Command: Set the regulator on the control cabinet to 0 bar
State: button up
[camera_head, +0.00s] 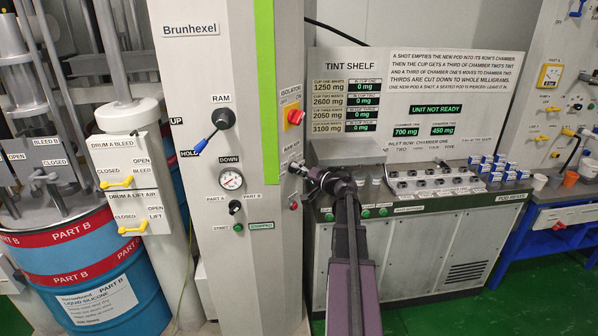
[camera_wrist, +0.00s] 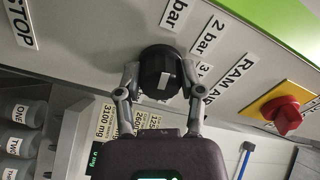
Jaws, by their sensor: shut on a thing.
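The regulator is a round black knob (camera_wrist: 160,72) on the grey face of the control cabinet (camera_wrist: 110,25), with a pale mark on its face. My gripper (camera_wrist: 157,80) has one finger on each side of the knob and is shut on it. Bar labels sit around the knob; a "2 bar" label (camera_wrist: 207,35) is up and right of it. I cannot tell which label the pale mark lines up with.
A red and yellow isolator switch (camera_wrist: 287,115) is close to the right of my gripper; it also shows in the head view (camera_head: 294,116). A round gauge (camera_head: 231,179) is on the cabinet front. The tint shelf (camera_head: 430,185), with cups and small boxes, is at the right.

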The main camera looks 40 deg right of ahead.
jog(key=shift+w+r, duration=0.1)
jog(key=o, duration=1.1)
jog(key=shift+o, duration=0.2)
jog(key=v, duration=1.2)
